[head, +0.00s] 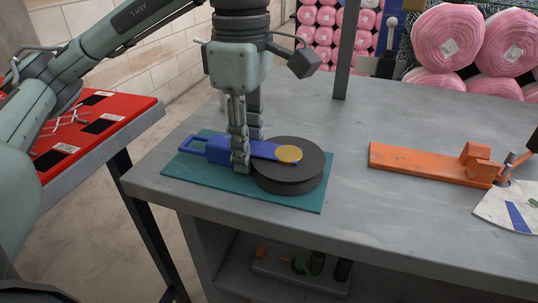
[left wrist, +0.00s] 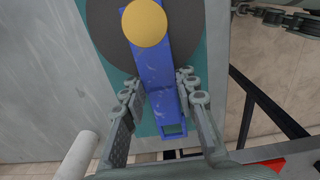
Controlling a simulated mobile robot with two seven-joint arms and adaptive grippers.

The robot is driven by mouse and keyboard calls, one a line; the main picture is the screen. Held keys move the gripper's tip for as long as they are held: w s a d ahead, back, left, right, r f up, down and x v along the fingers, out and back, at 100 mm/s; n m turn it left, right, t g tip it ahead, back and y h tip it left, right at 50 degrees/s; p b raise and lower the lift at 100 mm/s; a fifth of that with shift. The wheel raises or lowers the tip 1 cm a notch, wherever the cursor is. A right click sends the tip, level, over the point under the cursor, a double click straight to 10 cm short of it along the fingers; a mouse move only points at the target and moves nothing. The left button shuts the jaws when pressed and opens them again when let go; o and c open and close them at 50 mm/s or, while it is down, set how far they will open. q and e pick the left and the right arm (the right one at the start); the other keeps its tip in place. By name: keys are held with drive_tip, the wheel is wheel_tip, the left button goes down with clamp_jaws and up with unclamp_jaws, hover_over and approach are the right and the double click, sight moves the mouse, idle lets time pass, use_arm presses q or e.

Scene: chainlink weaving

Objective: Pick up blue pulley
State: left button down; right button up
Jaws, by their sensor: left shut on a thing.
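The blue pulley (head: 219,149) lies over a teal mat on the grey table, its long blue body reaching onto a dark round disc (head: 289,180). A yellow round cap (head: 289,154) sits at its end above the disc. In the left wrist view the blue body (left wrist: 158,75) runs down between my fingers, with an open loop handle at the near end. My left gripper (head: 241,165) points straight down and is shut on the blue body between handle and disc; it also shows in the left wrist view (left wrist: 160,92). My right gripper is not in view.
The teal mat (head: 190,172) lies near the table's left edge. An orange tool (head: 415,163) lies at the right beside a white fan-shaped piece (head: 505,211). A post (head: 346,50) rises behind. A red board (head: 95,130) is on a separate table at left. The middle of the table is clear.

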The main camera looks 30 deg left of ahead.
use_arm(q)
drive_tip(key=shift+r, duration=0.15)
drive_tip(key=shift+r+p, duration=0.3)
drive_tip(key=shift+r, duration=0.35)
wheel_tip(320, 180, up, 3)
drive_tip(key=shift+r+p, duration=0.1)
drive_tip(key=shift+p, duration=0.5)
drive_tip(key=s+a+r, duration=0.1)
drive_tip(key=s+r, duration=0.2)
drive_tip(key=s, duration=0.2)
drive_tip(key=s+a+r+p, duration=0.1)
drive_tip(key=s+r, duration=0.2)
drive_tip(key=s, duration=0.3)
drive_tip(key=shift+s+a, duration=0.25)
drive_tip(key=shift+a, duration=0.05)
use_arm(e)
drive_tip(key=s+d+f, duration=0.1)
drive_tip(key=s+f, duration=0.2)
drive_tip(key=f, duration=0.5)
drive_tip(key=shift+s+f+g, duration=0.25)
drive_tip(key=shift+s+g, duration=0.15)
use_arm(q)
drive_tip(key=shift+r, duration=0.1)
drive_tip(key=c, duration=1.8)
unclamp_jaws()
drive_tip(key=shift+c, duration=0.2)
clamp_jaws()
